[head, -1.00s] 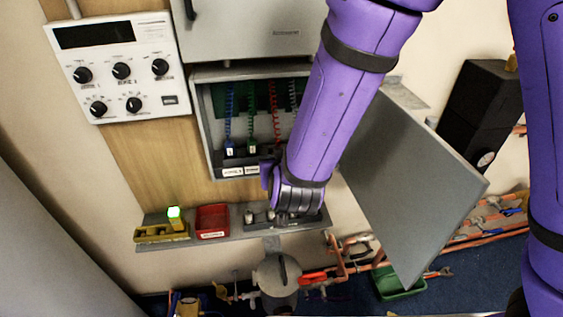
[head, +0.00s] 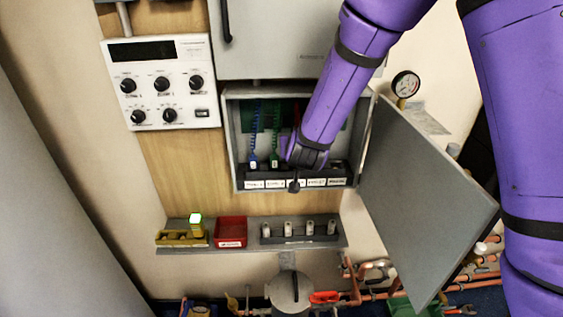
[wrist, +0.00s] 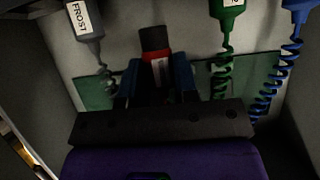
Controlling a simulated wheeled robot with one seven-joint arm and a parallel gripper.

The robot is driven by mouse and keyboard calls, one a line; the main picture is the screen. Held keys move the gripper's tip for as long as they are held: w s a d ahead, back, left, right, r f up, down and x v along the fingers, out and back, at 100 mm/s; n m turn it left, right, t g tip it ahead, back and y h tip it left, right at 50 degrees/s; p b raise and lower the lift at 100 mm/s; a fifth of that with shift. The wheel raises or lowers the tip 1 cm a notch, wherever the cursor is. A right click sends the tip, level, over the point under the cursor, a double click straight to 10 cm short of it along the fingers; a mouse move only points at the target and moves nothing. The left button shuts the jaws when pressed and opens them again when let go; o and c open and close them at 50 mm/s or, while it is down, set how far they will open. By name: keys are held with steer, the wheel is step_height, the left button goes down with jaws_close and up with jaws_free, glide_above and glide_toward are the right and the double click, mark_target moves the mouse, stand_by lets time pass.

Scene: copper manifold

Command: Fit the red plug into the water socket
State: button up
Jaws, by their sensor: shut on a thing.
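My gripper (head: 303,160) is in front of the open wall cabinet, at the rack of labelled places. In the wrist view its two blue fingers (wrist: 157,82) are shut on the red plug (wrist: 157,56), which has a red band with a white label and a black end. A dark knob-like end (head: 293,186) shows just below my gripper in the head view, over the label row. The water socket cannot be told apart, as the small labels are unreadable. A grey block with several upright pale cylinders (head: 289,229) is on the shelf below.
A green plug (wrist: 228,12), a blue plug (wrist: 296,8) and a grey plug marked FROST (wrist: 86,22) stand around my gripper. The cabinet door (head: 420,200) hangs open at the right. A red tray (head: 230,232) and a yellow tray (head: 180,240) are on the shelf.

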steer(key=shift+w, duration=0.3)
steer(key=shift+f, duration=1.4)
steer(key=shift+f, duration=1.15)
stand_by(0.3)
steer(key=o, duration=1)
steer(key=v, duration=1)
steer(key=shift+s, duration=0.4)
steer(key=shift+r, duration=0.15)
